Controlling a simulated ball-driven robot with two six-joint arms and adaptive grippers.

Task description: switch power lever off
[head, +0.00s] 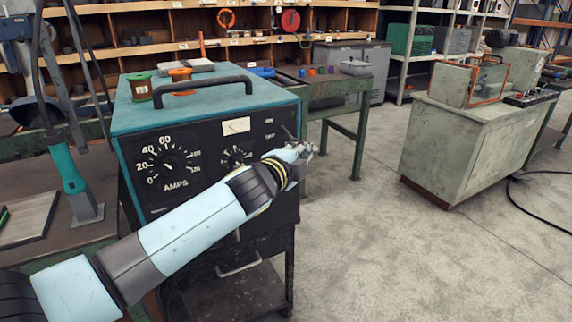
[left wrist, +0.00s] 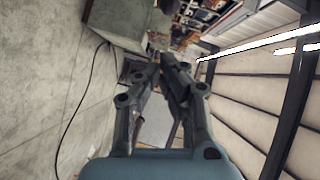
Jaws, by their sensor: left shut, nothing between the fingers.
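The blue-topped welding machine (head: 205,95) stands left of centre in the head view, with a black front panel, an AMPS dial (head: 168,160) and ON and OFF labels (head: 269,129) at its upper right. A thin dark bar (head: 288,132) shows beside these labels, just above my left gripper; I cannot tell for sure that it is the power lever. My left gripper (head: 308,150) is at the panel's right edge, its wrist covering the lower right of the panel. In the left wrist view its fingers (left wrist: 158,72) are together and empty. My right gripper is in neither view.
A green workbench (head: 340,95) stands behind to the right. A grey cabinet (head: 480,130) is farther right, with clear floor between.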

